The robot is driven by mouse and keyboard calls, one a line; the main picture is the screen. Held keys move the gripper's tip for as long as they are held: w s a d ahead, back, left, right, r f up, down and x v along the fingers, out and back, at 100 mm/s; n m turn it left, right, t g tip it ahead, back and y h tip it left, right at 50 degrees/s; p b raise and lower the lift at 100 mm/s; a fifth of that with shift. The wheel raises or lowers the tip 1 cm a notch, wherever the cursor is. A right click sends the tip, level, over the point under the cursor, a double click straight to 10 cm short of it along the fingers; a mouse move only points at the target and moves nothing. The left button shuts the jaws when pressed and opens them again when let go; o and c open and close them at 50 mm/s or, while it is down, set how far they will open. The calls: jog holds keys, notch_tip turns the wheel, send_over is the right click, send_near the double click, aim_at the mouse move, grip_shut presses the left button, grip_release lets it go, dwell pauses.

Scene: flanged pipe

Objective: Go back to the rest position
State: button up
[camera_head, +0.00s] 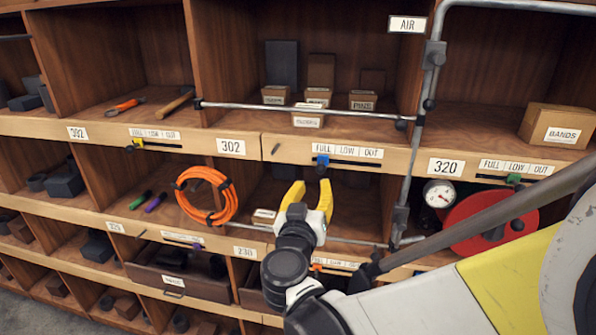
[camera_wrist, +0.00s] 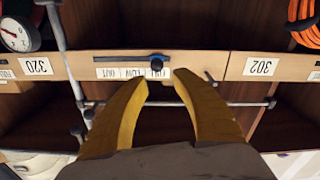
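My gripper (camera_head: 311,185) has two yellow fingers, spread apart with nothing held between them. It is in front of the shelf, below the ledge marked FULL, LOW, OUT beside the 302 label (camera_head: 231,146). A blue slider knob (camera_head: 322,160) sits at the FULL end of its slot. In the wrist view, which is upside down, the fingertips (camera_wrist: 161,77) point at the blue knob (camera_wrist: 156,66), and a gap appears to separate them from it.
A metal pipe (camera_head: 418,140) runs up the shelf front, with rods branching left. An orange cable coil (camera_head: 206,196), a gauge (camera_head: 439,194) and a red disc (camera_head: 490,222) are nearby. Small boxes (camera_head: 362,100) and a BANDS box (camera_head: 558,126) stand above. A drawer (camera_head: 178,272) protrudes at lower left.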

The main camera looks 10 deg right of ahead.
jog(key=s+d+f+g+b, duration=0.3)
jog(key=s+d+f+b, duration=0.25)
jog(key=f, duration=0.25)
jog(key=s+d+f+g+b, duration=0.4)
jog(key=d+f+b, duration=0.2)
jog(key=d+f, duration=0.15)
jog(key=s+a+f+n+g+y+b, duration=0.1)
jog(key=s+a+f+g+y+b, duration=0.2)
jog(key=s+f, duration=1)
jog(key=y+b, duration=0.2)
jog(key=b, duration=0.2)
jog(key=shift+a+y+b, duration=0.3)
jog(key=shift+a+b, duration=0.05)
